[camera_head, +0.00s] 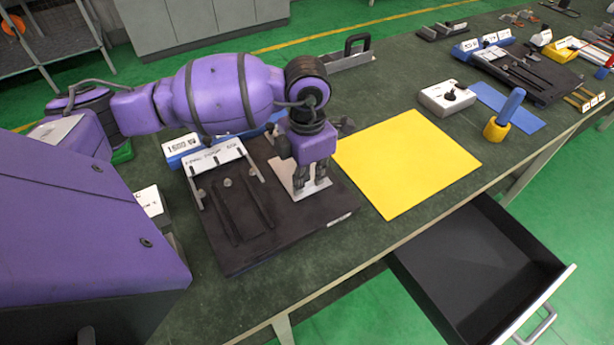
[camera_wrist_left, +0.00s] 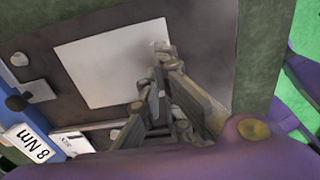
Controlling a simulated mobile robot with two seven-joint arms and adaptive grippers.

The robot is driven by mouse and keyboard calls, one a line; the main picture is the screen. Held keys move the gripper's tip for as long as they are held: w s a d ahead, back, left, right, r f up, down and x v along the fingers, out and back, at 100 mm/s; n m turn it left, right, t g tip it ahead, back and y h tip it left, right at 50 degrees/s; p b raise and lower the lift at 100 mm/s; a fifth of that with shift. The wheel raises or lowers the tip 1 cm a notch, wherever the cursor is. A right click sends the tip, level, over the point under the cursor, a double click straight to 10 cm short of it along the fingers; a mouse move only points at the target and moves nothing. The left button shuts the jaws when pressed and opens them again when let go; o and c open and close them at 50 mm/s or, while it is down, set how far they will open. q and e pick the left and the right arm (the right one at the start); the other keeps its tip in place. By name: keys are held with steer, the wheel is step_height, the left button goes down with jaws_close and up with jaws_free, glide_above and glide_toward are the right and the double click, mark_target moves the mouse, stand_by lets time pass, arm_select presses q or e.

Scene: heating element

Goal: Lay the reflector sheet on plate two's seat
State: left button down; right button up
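The reflector sheet (camera_head: 285,170) is a thin pale square on the right part of the near dark heater plate (camera_head: 225,262). It also fills the upper middle of the left wrist view (camera_wrist_left: 105,65) and looks flat there. My left gripper (camera_head: 310,186) points down over the sheet's right side, and its fingers hide part of it. Its fingertips look slightly apart in the head view; in the left wrist view (camera_wrist_left: 160,65) they reach the sheet's right edge. Whether they touch it is unclear. No plate number is readable. My right gripper is not in view.
A yellow mat (camera_head: 408,163) lies right of the plate. Beyond it are a white switch box (camera_head: 446,98), a blue-handled tool in a yellow holder (camera_head: 497,130) and another dark plate (camera_head: 553,90). An open drawer (camera_head: 475,270) juts out from the table's front.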

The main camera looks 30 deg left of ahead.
arm_select(q)
steer(key=shift+f, duration=0.25)
steer(key=c, duration=2)
jaws_free()
steer(key=shift+r, duration=0.15)
step_height(320, 180, up, 12)
steer(key=shift+r, duration=0.1)
